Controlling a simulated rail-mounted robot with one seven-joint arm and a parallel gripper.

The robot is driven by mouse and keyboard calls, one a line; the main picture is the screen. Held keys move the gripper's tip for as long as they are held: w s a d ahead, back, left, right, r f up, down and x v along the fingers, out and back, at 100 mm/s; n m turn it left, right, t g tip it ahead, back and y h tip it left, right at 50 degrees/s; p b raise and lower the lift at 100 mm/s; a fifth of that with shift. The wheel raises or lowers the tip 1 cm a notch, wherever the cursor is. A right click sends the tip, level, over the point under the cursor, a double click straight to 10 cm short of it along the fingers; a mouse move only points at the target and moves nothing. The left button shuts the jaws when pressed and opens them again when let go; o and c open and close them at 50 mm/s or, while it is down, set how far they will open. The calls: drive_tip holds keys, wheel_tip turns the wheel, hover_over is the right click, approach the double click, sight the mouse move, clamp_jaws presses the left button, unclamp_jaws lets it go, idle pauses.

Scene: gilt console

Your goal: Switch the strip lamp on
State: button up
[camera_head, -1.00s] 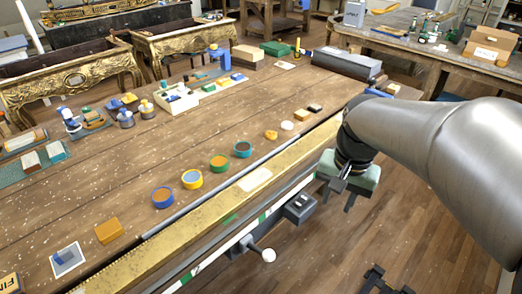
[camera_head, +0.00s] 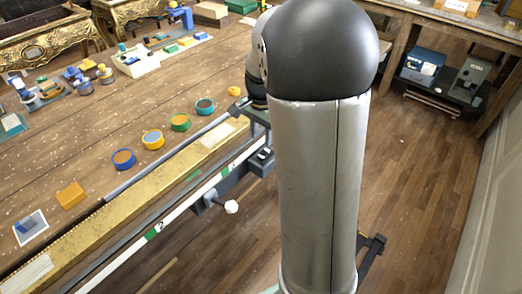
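A long slim grey bar (camera_head: 170,172) lies along the tabletop behind the gilt moulding; it may be the strip lamp, but I cannot tell, and no glow shows on it. A small dark box with a switch-like part on top (camera_head: 264,155) sits at the table's front edge, partly hidden by my arm. My gripper (camera_head: 256,115) is mostly hidden behind my arm, above the front edge near the bar's right end. Its fingertips are not clear, so I cannot tell whether it is open or touching anything.
A gilt moulding (camera_head: 120,208) runs along the front edge, above a white-and-green marked strip (camera_head: 178,218). A white knob (camera_head: 231,207) sticks out below. Round coloured pots (camera_head: 153,140) and an orange block (camera_head: 71,195) stand on the table.

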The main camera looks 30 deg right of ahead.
sight(262, 156)
wheel_tip(262, 156, down, 7)
drive_tip(key=shift+f, duration=0.15)
